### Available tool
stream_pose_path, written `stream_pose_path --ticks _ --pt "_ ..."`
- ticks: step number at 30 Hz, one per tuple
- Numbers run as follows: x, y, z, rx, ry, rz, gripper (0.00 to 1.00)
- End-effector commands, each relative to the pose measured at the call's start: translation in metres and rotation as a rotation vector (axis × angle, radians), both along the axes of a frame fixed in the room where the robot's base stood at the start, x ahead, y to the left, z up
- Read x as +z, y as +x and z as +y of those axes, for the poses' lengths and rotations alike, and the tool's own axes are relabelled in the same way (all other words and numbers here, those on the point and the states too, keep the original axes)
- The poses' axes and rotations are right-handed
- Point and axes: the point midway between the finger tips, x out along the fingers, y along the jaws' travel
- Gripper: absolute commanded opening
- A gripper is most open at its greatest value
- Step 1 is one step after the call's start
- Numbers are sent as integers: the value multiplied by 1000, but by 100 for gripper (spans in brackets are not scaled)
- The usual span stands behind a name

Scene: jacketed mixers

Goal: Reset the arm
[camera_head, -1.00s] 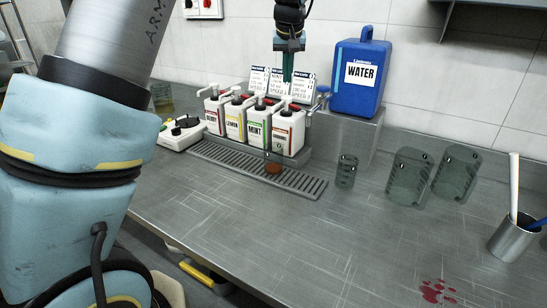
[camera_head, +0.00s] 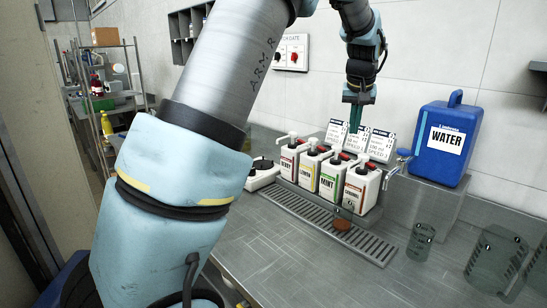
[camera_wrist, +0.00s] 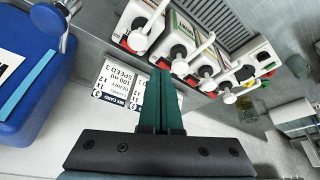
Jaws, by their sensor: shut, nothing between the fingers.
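My arm rises across the left and top of the head view. My gripper (camera_head: 355,118) hangs fingers-down behind the row of syrup bottles, in front of the white recipe cards (camera_head: 358,140). Its two green fingers are together with nothing between them. In the wrist view the shut fingers of my gripper (camera_wrist: 162,100) point towards the cards (camera_wrist: 118,82) and the bottle pumps. Whether the fingertips touch a card cannot be told.
A blue water jug (camera_head: 440,143) stands on a steel block at right. Glass beakers (camera_head: 420,241) stand at front right.

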Motion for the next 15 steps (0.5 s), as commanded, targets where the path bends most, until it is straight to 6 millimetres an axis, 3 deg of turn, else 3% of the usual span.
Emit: stream_pose_path --ticks 1,4,7,12,15 --pt "-7 3 32 28 5 17 0" --pt "-27 -5 98 73 14 57 0" --pt "-48 -25 166 115 21 97 0" --pt "-83 -87 264 180 31 158 0" --pt "-101 -129 304 209 38 187 0"
